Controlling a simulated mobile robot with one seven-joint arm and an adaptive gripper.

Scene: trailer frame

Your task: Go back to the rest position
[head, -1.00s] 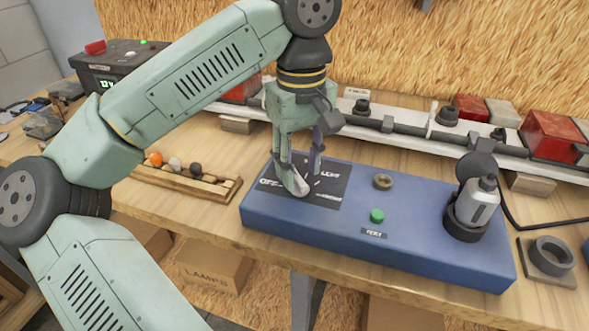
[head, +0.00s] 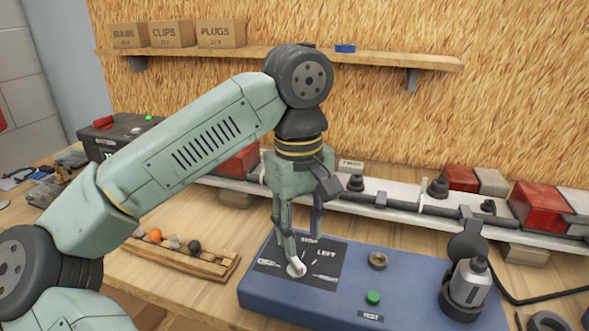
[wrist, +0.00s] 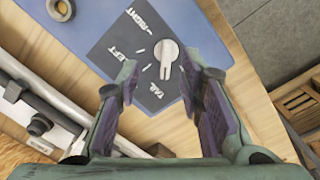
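My gripper (head: 302,250) is open and empty, pointing down over the blue test box (head: 400,290). In the wrist view its two dark fingers (wrist: 163,92) are wide apart. The pale selector knob (wrist: 167,55) lies beyond the fingertips and appears clear of them. In the head view the knob (head: 296,268) is just below the fingers and partly overlapped by one. It sits on a black label plate (head: 325,272) marked with LEFT, RIGHT and TAIL. I cannot tell surely which mark it points to.
A wooden tray of small bulbs (head: 185,255) lies left of the box. A grey plug (head: 468,285) stands at the box's right end. A light bar with red lamps (head: 545,210) runs behind. A shelf (head: 270,58) with cardboard boxes is on the wall. Air above the bench is open.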

